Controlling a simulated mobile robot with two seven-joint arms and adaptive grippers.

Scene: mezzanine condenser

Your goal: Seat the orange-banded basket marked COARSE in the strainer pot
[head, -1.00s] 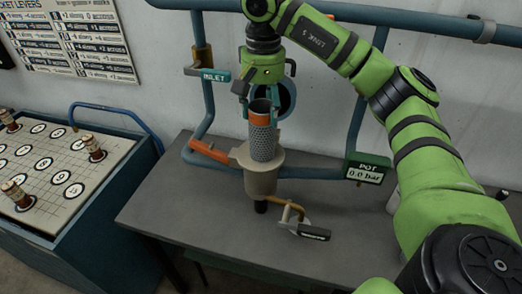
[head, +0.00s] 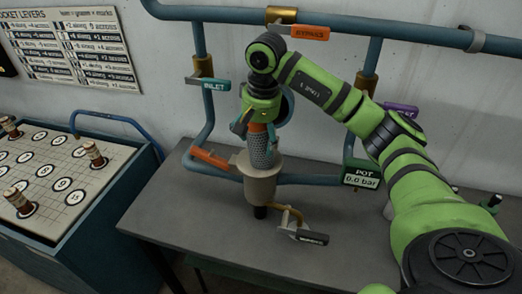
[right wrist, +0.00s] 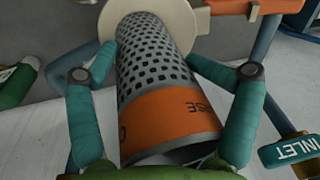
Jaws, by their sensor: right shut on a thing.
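The strainer pot (head: 260,188) is a beige cup fixed above the grey bench in the head view. The orange-banded basket (head: 262,152) is a perforated metal cylinder at the pot's mouth, slightly tilted. My right gripper (head: 258,126) is shut on its upper, banded end. In the right wrist view, the basket (right wrist: 155,65) lies between my right gripper's teal fingers (right wrist: 160,95). Its orange band shows the letters "RSE" upside down. The basket's far end meets the pot's pale rim (right wrist: 195,18); how deep it sits is hidden. My left gripper is not in view.
An orange lever (head: 210,158) stands left of the pot, and the INLET lever (head: 208,83) is above it. A drain handle (head: 306,236) lies below right. Blue pipes run behind. The bench's left part (head: 180,205) is clear.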

